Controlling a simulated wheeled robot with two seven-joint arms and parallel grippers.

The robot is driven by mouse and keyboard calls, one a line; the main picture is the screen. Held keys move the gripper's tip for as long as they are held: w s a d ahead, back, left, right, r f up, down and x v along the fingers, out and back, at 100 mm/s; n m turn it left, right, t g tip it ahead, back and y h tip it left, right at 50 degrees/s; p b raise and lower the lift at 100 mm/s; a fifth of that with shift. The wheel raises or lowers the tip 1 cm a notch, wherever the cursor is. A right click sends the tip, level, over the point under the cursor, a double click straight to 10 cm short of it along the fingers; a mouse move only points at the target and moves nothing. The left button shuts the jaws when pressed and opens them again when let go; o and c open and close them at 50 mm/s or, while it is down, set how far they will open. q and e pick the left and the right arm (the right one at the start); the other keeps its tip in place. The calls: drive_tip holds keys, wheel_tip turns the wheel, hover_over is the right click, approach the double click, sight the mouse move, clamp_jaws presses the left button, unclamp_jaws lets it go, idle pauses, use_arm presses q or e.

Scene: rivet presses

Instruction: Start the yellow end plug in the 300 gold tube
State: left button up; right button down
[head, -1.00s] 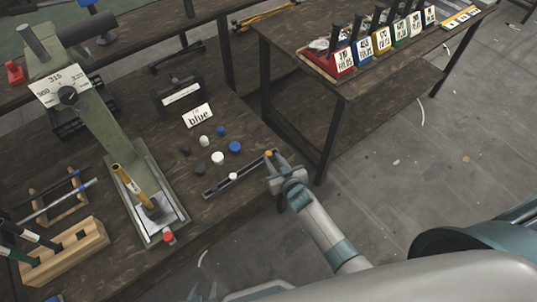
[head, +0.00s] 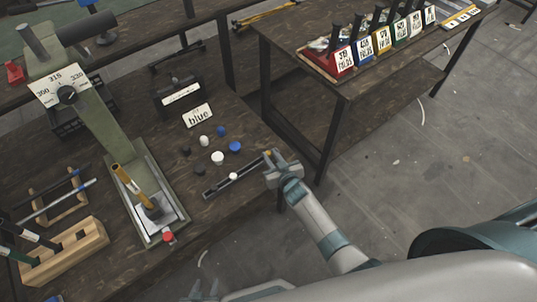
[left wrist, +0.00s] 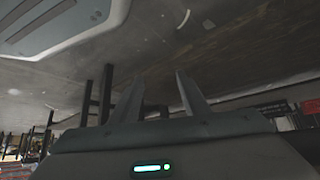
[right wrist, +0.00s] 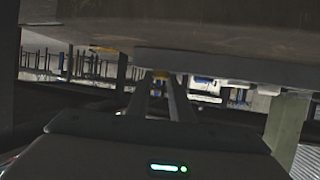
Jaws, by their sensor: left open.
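The gold tube (head: 131,186) stands tilted in the green press (head: 108,140), its lower end at a dark block on the pale base plate. The small yellow end plug (head: 267,153) is at the far right end of a dark rail on the bench, partly hidden by my right gripper (head: 270,162). In the right wrist view a yellow patch (right wrist: 160,75) shows between the fingertips; I cannot tell whether they touch it. My left gripper (head: 206,290) is open and empty at the bottom of the head view, away from the bench; its spread fingers show in the left wrist view (left wrist: 160,85).
The dark rail (head: 215,188) also carries a white plug (head: 233,176). A wooden rack (head: 65,255) stands at left, a red button (head: 168,237) at the press front.

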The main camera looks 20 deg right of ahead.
drive_tip(key=shift+r, duration=0.85)
wheel_tip(320, 180, up, 2)
drive_tip(key=shift+r+p, duration=0.15)
drive_tip(key=shift+p, duration=0.15)
use_arm(q)
drive_tip(key=shift+g, duration=0.4)
drive_tip(key=s, duration=0.1)
drive_tip(key=s+a+f, duration=0.1)
drive_tip(key=s+a, duration=0.1)
drive_tip(key=shift+s+a+f, duration=0.15)
drive_tip(key=shift+f, duration=0.1)
use_arm(e)
drive_tip(key=s+d+r, duration=0.3)
drive_tip(key=s+r, duration=0.4)
drive_tip(key=s, duration=0.4)
drive_tip(key=shift+d, duration=0.3)
use_arm(q)
drive_tip(key=shift+d, duration=0.2)
use_arm(e)
drive_tip(key=shift+r, duration=0.1)
